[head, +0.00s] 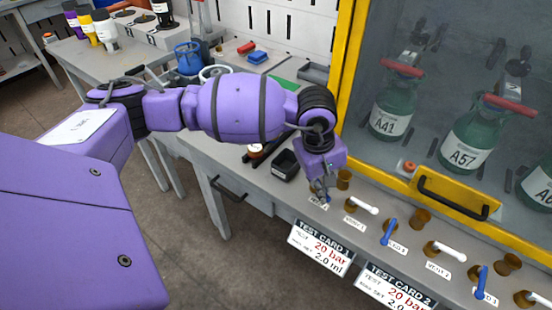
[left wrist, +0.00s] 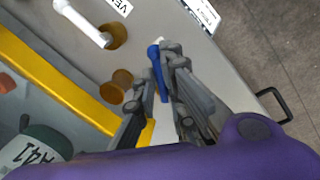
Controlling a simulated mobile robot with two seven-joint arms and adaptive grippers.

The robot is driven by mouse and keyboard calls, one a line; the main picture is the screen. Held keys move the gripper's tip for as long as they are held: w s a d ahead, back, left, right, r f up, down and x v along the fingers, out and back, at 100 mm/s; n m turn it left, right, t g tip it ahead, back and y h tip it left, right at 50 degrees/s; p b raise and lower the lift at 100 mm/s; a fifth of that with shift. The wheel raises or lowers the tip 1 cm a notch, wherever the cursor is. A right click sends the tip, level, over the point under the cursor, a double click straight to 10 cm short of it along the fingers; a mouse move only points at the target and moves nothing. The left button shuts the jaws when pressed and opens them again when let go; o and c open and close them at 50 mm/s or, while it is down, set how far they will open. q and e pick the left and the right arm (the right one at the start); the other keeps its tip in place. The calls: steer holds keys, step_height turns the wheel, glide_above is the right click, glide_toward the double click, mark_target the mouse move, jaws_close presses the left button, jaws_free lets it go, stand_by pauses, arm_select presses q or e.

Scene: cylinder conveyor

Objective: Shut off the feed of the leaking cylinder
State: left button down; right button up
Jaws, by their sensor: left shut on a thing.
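My left gripper (head: 320,192) is at the leftmost valve on the bench front, beside a brass post. In the left wrist view its fingers (left wrist: 163,85) are shut on a blue valve lever (left wrist: 155,56), which lies between them. To its right in the head view is a white vent lever (head: 364,206), then a blue lever (head: 389,232), another white vent lever (head: 447,249) and another blue lever (head: 482,281). Green cylinders A41 (head: 388,118) and A57 (head: 464,152) stand behind the cabinet glass. I cannot tell which cylinder leaks. My right gripper is not in view.
The yellow-framed cabinet (head: 386,180) stands behind the valves, with a black door handle (head: 452,197). Test cards (head: 322,250) hang at the bench's front edge. A blue container (head: 188,58) stands farther back.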

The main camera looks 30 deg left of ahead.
arm_select(q)
steer(key=m+b, duration=0.1)
steer(key=m, duration=0.1)
steer(key=a+m+b, duration=0.1)
steer(key=m+b, duration=0.1)
steer(key=shift+s+r+m+h, duration=0.15)
steer(key=shift+m+h, duration=0.15)
steer(key=shift+h, duration=0.1)
steer(key=m+b, duration=0.1)
steer(key=m+g+b, duration=0.1)
steer(key=shift+s+a+m, duration=0.15)
steer(key=shift+a+m, duration=0.15)
steer(key=shift+m, duration=0.1)
steer(key=shift+a+m+b, duration=0.15)
steer(key=shift+m+b, duration=0.25)
steer(key=shift+a+m+g+b, duration=0.3)
steer(key=shift+m+b, duration=0.5)
steer(key=shift+m, duration=0.4)
steer(key=shift+a+r+m, duration=0.1)
steer(key=shift+m, duration=0.2)
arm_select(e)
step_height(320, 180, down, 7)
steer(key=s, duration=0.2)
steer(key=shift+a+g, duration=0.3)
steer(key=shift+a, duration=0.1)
arm_select(q)
steer(key=shift+b, duration=0.3)
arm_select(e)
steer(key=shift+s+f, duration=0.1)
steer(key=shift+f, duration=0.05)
